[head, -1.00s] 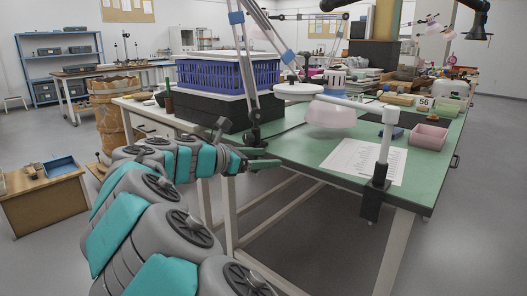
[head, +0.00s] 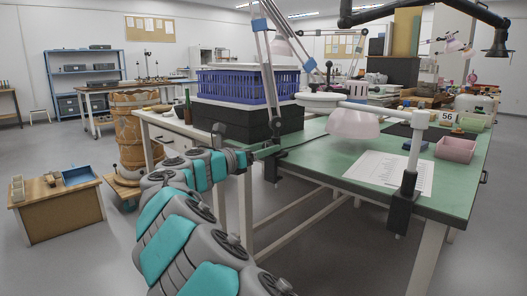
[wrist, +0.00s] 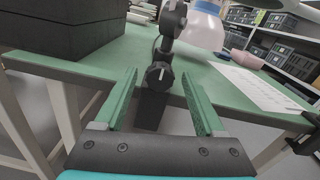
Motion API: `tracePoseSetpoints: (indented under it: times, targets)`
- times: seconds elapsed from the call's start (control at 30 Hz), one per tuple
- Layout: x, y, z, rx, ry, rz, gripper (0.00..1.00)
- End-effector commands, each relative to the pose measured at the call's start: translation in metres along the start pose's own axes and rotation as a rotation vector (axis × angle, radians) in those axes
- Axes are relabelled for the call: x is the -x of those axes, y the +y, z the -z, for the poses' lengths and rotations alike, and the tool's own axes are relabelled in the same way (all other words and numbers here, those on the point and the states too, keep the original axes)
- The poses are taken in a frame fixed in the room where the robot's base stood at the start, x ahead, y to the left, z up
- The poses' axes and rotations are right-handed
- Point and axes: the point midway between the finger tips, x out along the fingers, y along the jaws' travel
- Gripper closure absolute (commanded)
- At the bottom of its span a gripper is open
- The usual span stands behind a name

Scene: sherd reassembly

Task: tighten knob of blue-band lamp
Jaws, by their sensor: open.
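The blue-band lamp (head: 268,72) has thin grey arms with blue bands and stands clamped at the near left edge of the green table. Its clamp (head: 271,170) shows dark at the edge, partly behind my gripper. In the wrist view, the round black knob (wrist: 160,75) with a white mark sits on the clamp, centred between my green fingers. My gripper (head: 265,152) is open, and in the wrist view its fingertips (wrist: 158,72) stand on both sides of the knob, apart from it. How far the knob lies beyond the tips is unclear.
A second, white-armed lamp (head: 408,150) is clamped at the right front edge, its pale shade (head: 352,125) over the table. A blue crate (head: 238,86) on a black box (head: 250,121) stands left of the blue-band lamp. A paper sheet (head: 385,172) and pink bin (head: 455,149) lie right.

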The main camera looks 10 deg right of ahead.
Motion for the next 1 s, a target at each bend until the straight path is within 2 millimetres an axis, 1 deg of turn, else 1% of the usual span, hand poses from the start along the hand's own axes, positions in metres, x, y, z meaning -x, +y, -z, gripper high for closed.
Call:
tracePoseSetpoints:
  times: [0.23,0.27,0.87,0.9,1.0]
  targets:
    - [-0.0015,-0.0003,0.0,0.0,0.0,0.001,0.28]
    - [-0.0015,-0.0002,0.0,0.0,0.0,0.001,0.29]
    - [-0.0014,-0.0004,0.0002,0.0,0.001,0.001,0.97]
    - [-0.0014,-0.0004,0.0002,0.0,0.001,0.001,1.0]
    - [-0.0014,-0.0005,0.0002,0.0,0.001,0.001,1.0]
